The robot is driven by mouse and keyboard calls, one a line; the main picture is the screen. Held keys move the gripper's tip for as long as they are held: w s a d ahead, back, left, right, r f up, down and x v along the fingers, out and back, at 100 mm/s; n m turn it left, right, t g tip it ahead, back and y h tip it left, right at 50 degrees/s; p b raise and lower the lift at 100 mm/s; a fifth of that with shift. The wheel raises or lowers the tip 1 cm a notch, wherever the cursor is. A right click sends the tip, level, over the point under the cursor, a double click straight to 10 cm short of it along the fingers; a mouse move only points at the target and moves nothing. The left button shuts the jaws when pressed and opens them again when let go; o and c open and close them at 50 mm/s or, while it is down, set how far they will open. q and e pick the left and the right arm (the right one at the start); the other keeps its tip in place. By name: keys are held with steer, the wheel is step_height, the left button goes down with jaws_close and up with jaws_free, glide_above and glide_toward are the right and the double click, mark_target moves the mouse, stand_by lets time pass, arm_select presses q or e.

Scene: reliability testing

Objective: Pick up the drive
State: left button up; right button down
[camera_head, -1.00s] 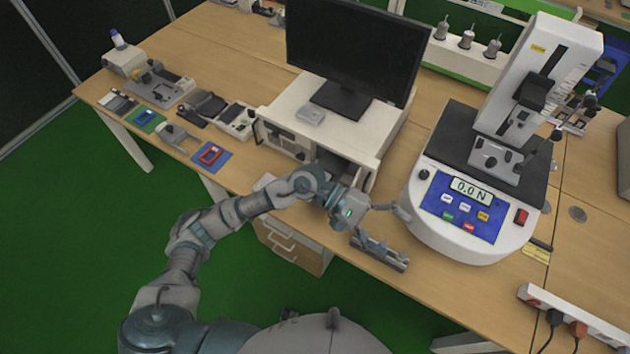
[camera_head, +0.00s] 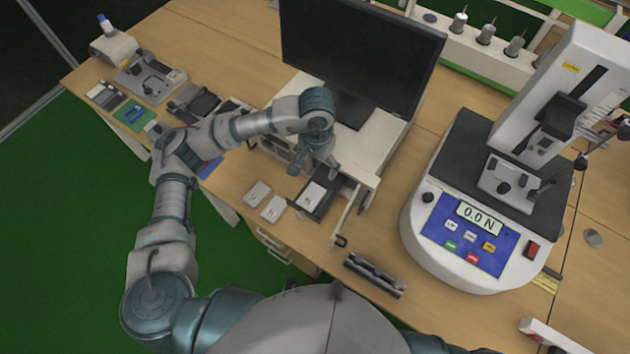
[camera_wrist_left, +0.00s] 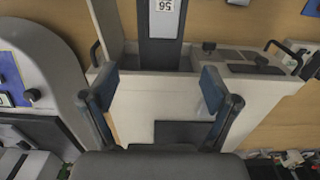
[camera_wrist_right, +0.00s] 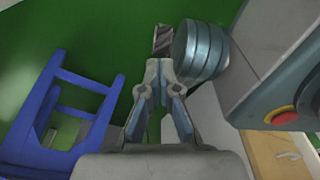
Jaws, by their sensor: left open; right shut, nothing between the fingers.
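Two small pale grey rectangular units, which look like drives, lie flat on the table in the head view: one drive (camera_head: 257,193) and another drive (camera_head: 274,208) nearer me. A third pale flat piece (camera_head: 312,194) lies in the dark pulled-out tray (camera_head: 329,203) of the white box. In the left wrist view a dark tray (camera_wrist_left: 160,54) with a numbered white label shows beyond the fingers. My left gripper (camera_head: 314,167) is open and empty, pointing down above the tray's inner end; its fingers show apart in the left wrist view (camera_wrist_left: 158,88). My right gripper (camera_wrist_right: 160,68) is shut and empty.
The white box (camera_head: 380,140) carries a monitor (camera_head: 360,50); its door (camera_head: 348,213) stands open right of the tray. A dark rack (camera_head: 375,275) lies near the front edge. The force tester (camera_head: 470,235) stands right. A blue frame (camera_wrist_right: 50,115) shows in the right wrist view.

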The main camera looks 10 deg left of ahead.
arm_select(q)
steer(key=f, duration=0.1)
steer(key=p, duration=0.1)
glide_above(313, 195)
step_height(313, 195, down, 10)
steer(key=shift+w+d+f, duration=0.1)
steer(key=shift+w, duration=0.05)
steer(key=shift+f+p, duration=0.3)
steer(key=shift+f, duration=0.3)
steer(key=f, duration=0.2)
steer(key=f+p, duration=0.1)
steer(key=f, duration=0.1)
steer(key=shift+s+d+f, duration=0.1)
steer(key=shift+s+f, duration=0.1)
steer(key=shift+f, duration=0.1)
steer(key=shift+a, duration=0.45)
arm_select(e)
steer(key=shift+s+d+r, duration=0.25)
steer(key=shift+s+r, duration=0.05)
steer(key=shift+s, duration=0.45)
steer(key=shift+s+d+r, duration=0.25)
steer(key=shift+s+r, duration=0.05)
steer(key=shift+s, duration=0.4)
steer(key=shift+s+d+r, duration=0.25)
steer(key=shift+s+r, duration=0.05)
steer(key=shift+s, duration=0.45)
arm_select(q)
steer(key=shift+f, duration=0.1)
